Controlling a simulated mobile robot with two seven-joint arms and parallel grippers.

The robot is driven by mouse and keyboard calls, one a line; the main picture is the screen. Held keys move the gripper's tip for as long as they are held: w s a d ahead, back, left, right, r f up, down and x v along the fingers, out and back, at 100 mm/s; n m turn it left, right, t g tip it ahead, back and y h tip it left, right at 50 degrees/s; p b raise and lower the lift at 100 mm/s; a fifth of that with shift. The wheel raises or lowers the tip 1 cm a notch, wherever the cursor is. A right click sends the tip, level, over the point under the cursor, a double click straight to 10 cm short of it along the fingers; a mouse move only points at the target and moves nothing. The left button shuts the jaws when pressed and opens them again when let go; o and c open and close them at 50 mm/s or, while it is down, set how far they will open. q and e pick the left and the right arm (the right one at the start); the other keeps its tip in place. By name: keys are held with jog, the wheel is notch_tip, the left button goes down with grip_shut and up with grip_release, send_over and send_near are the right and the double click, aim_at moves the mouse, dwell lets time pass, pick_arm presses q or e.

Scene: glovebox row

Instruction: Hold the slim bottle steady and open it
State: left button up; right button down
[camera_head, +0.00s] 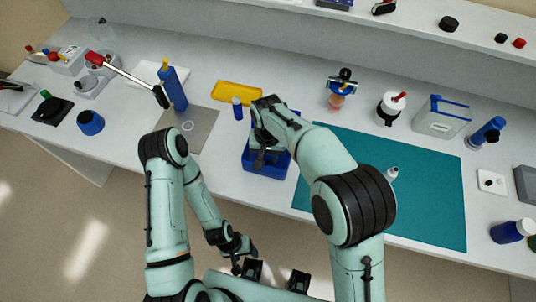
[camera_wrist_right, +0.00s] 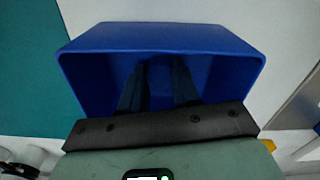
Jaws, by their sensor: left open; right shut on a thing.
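Slim upright bottles in the head view include a tall blue one with a yellow top (camera_head: 174,90) at the left and a blue one (camera_head: 487,133) at the right. I cannot tell which is the task's slim bottle. A small white bottle (camera_head: 391,174) on the teal mat is partly behind my right arm. My right gripper (camera_head: 262,156) reaches down into an open blue bin (camera_head: 251,164). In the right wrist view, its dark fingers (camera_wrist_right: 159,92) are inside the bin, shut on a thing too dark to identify. My left gripper (camera_head: 246,258) is open, low before the bench, away from the bottles.
A teal mat (camera_head: 433,200) covers the bench right of the bin. A yellow tray (camera_head: 237,92) and a small blue vial (camera_head: 238,112) stand behind the bin. A grey pad (camera_head: 203,124) lies left. A shelf with dark caps (camera_head: 449,23) runs along the back.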

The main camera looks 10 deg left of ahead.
aim_at(268, 157)
jog(key=shift+f, duration=0.1)
jog(key=c, duration=0.8)
grip_release()
pick_arm(q)
jog(key=shift+f, duration=0.1)
jog(key=shift+w+r+p, duration=0.3)
jog(key=shift+r+p, duration=0.1)
jog(key=shift+r, duration=0.1)
jog(key=shift+w+r+p, duration=0.3)
jog(key=shift+r+p, duration=0.05)
jog(key=shift+r, duration=0.15)
pick_arm(e)
notch_tip(268, 157, up, 12)
jog(key=shift+r, duration=0.15)
